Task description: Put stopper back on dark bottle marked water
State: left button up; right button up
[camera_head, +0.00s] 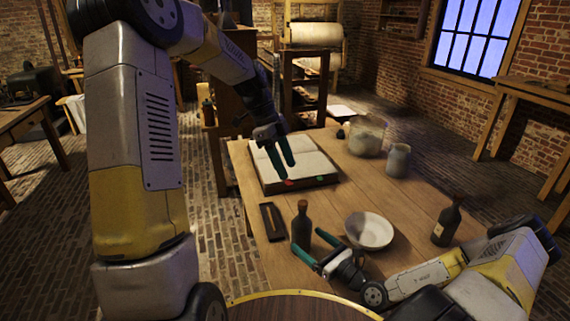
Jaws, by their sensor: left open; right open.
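One dark bottle (302,228) stands upright near the front of the wooden table, with a brown top (303,204) like a cork. A second dark bottle (446,224) with a pale label stands upright at the right, also with a brownish top (459,199). I cannot read which one is marked water. No loose stopper can be made out. My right gripper (306,240) is open, with its fingertips close to the left bottle's lower part; I cannot tell whether they touch. My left gripper (288,172) is open and empty, in front of the open book in the picture.
The open book (312,163) lies at the back left of the table (345,200). A white bowl (369,231) sits between the bottles. A narrow dark tray (272,221) lies left of the left bottle. A glass jar (366,137) and a grey jar (398,160) stand at the back.

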aim_at(309, 240)
jog(key=shift+v, duration=1.55)
